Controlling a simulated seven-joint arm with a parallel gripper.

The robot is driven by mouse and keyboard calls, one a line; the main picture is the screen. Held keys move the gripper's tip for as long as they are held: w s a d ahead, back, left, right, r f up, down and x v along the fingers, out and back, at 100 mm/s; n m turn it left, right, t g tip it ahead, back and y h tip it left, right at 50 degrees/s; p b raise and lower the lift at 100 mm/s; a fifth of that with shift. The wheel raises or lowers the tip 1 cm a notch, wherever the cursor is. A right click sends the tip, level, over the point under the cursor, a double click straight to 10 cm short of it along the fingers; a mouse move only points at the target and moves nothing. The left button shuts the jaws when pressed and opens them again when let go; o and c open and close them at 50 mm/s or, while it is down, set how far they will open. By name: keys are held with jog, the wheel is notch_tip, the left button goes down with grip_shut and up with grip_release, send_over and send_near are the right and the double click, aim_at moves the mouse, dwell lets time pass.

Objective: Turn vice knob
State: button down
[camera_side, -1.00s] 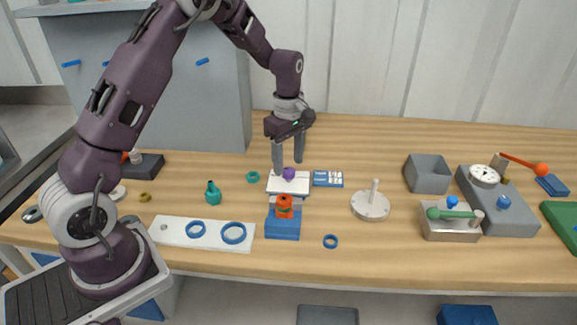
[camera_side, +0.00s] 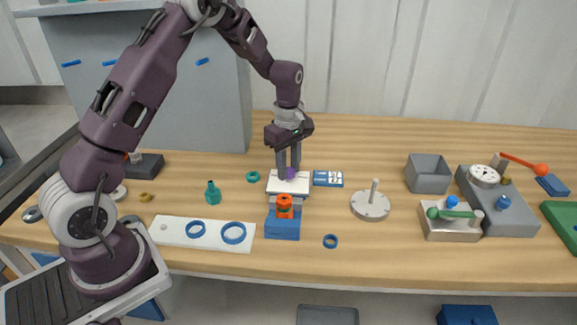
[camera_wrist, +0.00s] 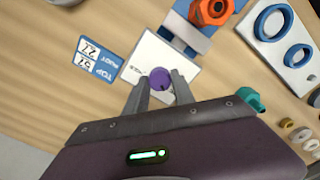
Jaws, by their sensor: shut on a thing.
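The purple knob (camera_side: 291,173) sits at a white plate (camera_side: 280,187), which joins a blue vice-like base (camera_side: 283,229) holding an orange part (camera_side: 284,208). My gripper (camera_side: 290,172) points down with its fingers closed around the knob. In the wrist view the round purple knob (camera_wrist: 161,78) shows between the two fingertips (camera_wrist: 162,82), over the white plate (camera_wrist: 155,58). The orange part (camera_wrist: 212,10) is at the top of that view. The fingers hide part of the knob in the side view.
A blue label card (camera_side: 328,179) lies just right of the plate. A grey disc with a peg (camera_side: 370,205) stands farther right, and a white strip with blue rings (camera_side: 200,233) lies to the left. A teal bottle-like piece (camera_side: 213,193) and a teal ring (camera_side: 253,177) are nearby.

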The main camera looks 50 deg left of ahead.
jog(key=m, duration=1.1)
jog(key=shift+r+m, duration=0.1)
jog(key=shift+m, duration=0.2)
jog(key=m, duration=0.6)
jog(key=shift+w, duration=0.1)
jog(key=m, duration=0.5)
jog(key=shift+m, duration=0.4)
jog(key=c, duration=1.1)
grip_release()
jog(key=shift+o, duration=0.2)
